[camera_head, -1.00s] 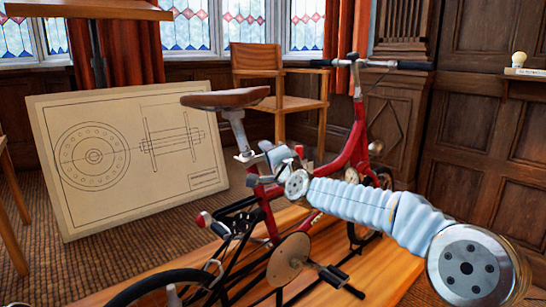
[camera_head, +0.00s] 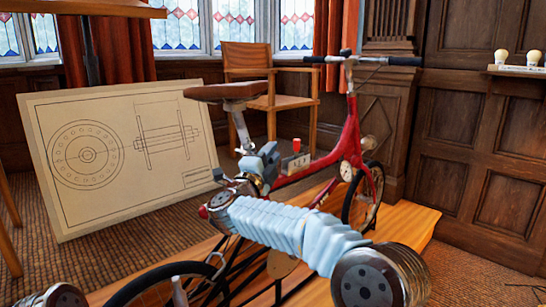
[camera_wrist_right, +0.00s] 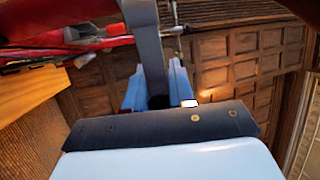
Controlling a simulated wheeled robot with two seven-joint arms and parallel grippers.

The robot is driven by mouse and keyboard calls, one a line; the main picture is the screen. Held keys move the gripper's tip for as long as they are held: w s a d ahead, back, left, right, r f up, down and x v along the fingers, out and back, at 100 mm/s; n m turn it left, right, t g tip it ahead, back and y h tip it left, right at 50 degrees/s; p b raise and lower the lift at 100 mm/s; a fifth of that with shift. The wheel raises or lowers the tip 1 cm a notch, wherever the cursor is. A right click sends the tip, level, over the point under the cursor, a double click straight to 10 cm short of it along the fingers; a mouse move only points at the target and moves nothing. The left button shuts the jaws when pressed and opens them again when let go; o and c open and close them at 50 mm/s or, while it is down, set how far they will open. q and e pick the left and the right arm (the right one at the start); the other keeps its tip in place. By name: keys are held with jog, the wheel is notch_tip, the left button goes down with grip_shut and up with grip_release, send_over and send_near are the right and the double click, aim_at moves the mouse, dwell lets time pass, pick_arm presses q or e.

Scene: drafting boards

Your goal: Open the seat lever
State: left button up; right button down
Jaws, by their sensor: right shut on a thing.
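A bicycle with a red frame (camera_head: 351,139) stands on a wooden platform, with its brown saddle (camera_head: 228,91) on a grey seat post (camera_head: 241,130). My right gripper (camera_head: 262,161) is low on the seat post and shut on a small part there. In the right wrist view its two pale blue fingers (camera_wrist_right: 158,92) stand either side of the grey post (camera_wrist_right: 151,50), with a dark part between them. The held part, at the place of the seat lever, is mostly hidden. My left gripper is out of view.
The orange wooden platform (camera_head: 408,228) lies under the bicycle. A drawing board (camera_head: 110,215) leans behind it at left. A wooden chair (camera_head: 300,108) stands behind the saddle. The handlebar (camera_head: 390,61) reaches right, near the panelled wall (camera_head: 470,120).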

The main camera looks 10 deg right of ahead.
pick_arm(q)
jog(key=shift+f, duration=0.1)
pick_arm(e)
jog(key=shift+s+a+f+m+g+h, duration=0.15)
jog(key=shift+s+m+g+h, duration=0.1)
jog(key=shift+m+g+h, duration=0.5)
jog(key=shift+s+a+f+m+g+h, duration=0.1)
jog(key=shift+s+m+g+h, duration=0.1)
jog(key=shift+m+g+h, duration=0.55)
jog(key=shift+h, duration=0.4)
jog(key=c, duration=1)
grip_release()
jog(key=shift+c, duration=0.2)
pick_arm(q)
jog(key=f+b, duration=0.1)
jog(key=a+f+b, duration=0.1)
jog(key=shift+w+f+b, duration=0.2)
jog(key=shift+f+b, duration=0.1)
jog(key=shift+b, duration=0.1)
pick_arm(e)
jog(key=v, duration=1.4)
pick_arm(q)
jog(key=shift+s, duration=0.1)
pick_arm(e)
jog(key=shift+d+f, duration=0.15)
